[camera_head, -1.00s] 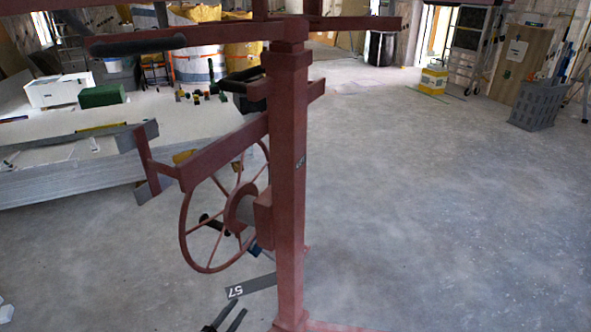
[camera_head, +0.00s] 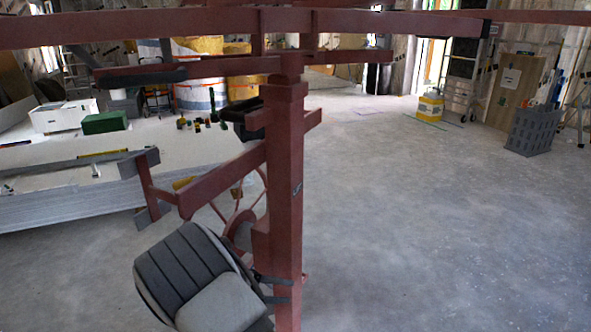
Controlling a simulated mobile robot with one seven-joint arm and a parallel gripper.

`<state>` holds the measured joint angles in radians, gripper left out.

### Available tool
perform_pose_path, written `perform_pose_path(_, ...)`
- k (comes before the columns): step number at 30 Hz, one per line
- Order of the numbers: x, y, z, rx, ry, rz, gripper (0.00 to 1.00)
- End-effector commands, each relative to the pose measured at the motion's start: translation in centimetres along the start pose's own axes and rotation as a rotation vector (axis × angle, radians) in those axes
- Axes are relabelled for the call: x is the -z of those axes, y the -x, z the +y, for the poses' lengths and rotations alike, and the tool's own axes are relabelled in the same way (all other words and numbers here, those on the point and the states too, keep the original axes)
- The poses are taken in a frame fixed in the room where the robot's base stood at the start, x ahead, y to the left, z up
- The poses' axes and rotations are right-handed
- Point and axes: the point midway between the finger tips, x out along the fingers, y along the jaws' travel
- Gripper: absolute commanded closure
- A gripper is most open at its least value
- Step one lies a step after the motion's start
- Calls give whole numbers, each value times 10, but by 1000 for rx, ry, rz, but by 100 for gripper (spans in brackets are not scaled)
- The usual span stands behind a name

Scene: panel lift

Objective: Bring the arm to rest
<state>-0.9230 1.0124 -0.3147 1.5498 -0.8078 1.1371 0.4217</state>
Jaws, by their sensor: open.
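The dark red panel lift (camera_head: 286,190) stands upright in the middle, with a column, a side arm to the left and long crossbeams overhead. Its spoked wheel (camera_head: 240,222) is mostly hidden behind my arm. My grey arm end fills the lower left of the lift. My gripper (camera_head: 288,289) is at its right side, with two dark fingers apart, reaching across the picture of the lower column. Nothing shows between the fingers except the column behind or beside them; I cannot tell whether they touch it.
The floor at right is clear.

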Motion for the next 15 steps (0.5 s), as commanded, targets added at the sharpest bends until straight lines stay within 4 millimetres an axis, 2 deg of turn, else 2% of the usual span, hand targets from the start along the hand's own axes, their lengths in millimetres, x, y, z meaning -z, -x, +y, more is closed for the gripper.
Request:
perform_pose_path(1, -11, 0, 13, 48, -32, -7, 58)
perform_pose_path(6, -50, 0, 45, 203, -119, -22, 58)
perform_pose_path(15, -128, 8, 92, 464, -293, -4, 58)
